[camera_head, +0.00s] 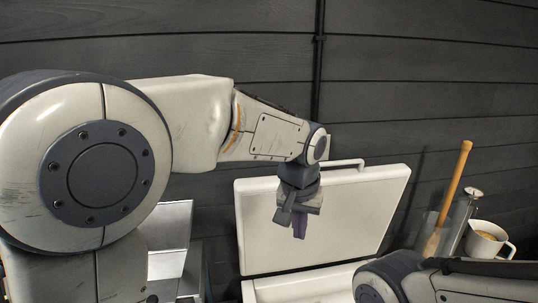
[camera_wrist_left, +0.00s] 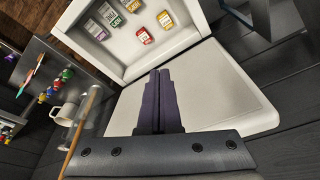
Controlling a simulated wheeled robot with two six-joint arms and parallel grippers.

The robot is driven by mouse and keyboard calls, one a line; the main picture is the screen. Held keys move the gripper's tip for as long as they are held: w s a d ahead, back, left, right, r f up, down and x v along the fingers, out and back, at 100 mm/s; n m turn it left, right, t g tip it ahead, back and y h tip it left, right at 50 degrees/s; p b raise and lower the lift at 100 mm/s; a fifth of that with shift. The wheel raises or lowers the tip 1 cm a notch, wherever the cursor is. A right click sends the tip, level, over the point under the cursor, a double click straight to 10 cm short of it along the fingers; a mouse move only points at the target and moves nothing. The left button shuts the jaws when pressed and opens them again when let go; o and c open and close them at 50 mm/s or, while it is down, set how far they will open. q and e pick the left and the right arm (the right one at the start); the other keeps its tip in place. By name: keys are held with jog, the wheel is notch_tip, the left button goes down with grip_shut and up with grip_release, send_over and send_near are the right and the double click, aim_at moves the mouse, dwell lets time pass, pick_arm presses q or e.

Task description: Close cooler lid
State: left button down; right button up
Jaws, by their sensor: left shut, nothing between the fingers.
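The white cooler lid (camera_head: 345,215) stands open and tilted up, with a handle at its top edge. The cooler body (camera_head: 310,288) shows only as a rim below it; my right arm covers part of it. My left gripper (camera_head: 299,228) is shut and empty, pointing down in front of the lid's face. In the left wrist view its dark fingers (camera_wrist_left: 160,100) lie together across the lid panel (camera_wrist_left: 215,88). The open cooler body (camera_wrist_left: 135,72) beside the panel holds several small coloured packs. Whether the fingers touch the lid cannot be told. My right gripper is out of view.
A long wooden handle (camera_head: 453,190), a clear cylinder (camera_head: 459,222) and a white mug (camera_head: 480,240) stand to the right of the cooler. A pale metallic box (camera_head: 166,265) is on the left. A dark plank wall (camera_head: 420,60) is behind.

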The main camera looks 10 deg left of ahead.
pick_arm(q)
jog(key=w+a+r+n+t+y+p, duration=0.1)
jog(key=w+a+r+n+p, duration=0.1)
jog(key=w+a+r, duration=0.35)
jog(key=w+a+r+n+t+y+p, duration=0.1)
jog(key=w+a+r+n+p, duration=0.15)
jog(key=w, duration=0.55)
jog(key=w+a+r+n+p, duration=0.2)
jog(key=w+a+r, duration=0.15)
jog(key=w, duration=0.25)
jog(key=shift+w+a+f+p, duration=0.15)
jog(key=shift+f+p, duration=0.6)
jog(key=shift+f, duration=0.8)
jog(key=shift+w+a+f+p, duration=0.1)
jog(key=shift+f+p, duration=0.6)
jog(key=shift+f, duration=0.85)
jog(key=shift+w+a+f+p, duration=0.15)
jog(key=shift+f+p, duration=0.6)
jog(key=shift+f, duration=0.8)
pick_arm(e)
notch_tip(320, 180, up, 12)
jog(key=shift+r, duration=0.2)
pick_arm(q)
jog(key=shift+d+m, duration=0.1)
jog(key=shift+m, duration=0.15)
